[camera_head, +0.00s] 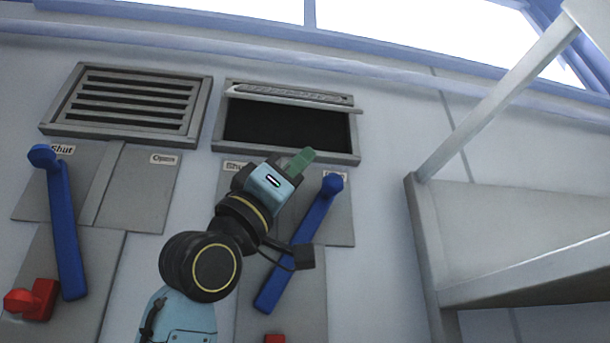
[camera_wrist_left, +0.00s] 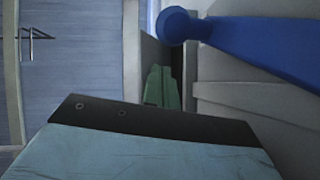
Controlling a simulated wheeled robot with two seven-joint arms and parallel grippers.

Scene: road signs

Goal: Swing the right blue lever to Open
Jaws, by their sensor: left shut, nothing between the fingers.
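The right blue lever (camera_head: 298,245) is tilted with its knob up and to the right, over the "Open" label, which it partly hides. The vent (camera_head: 357,140) above it has its flap raised and shows a dark opening. My left gripper (camera_head: 302,159) is shut and empty, just left of the lever's knob in the head view. In the left wrist view the green fingers (camera_wrist_left: 162,88) are together and the blue lever (camera_wrist_left: 240,42) crosses at upper right. I cannot tell whether they touch. My right gripper is not in view.
The left blue lever (camera_head: 64,225) points at its "Shut" label (camera_head: 63,149), under a slatted vent (camera_head: 130,102). A red part (camera_head: 32,300) sits at lower left. A grey metal frame (camera_head: 425,240) stands to the right, with bare wall between it and the lever panel.

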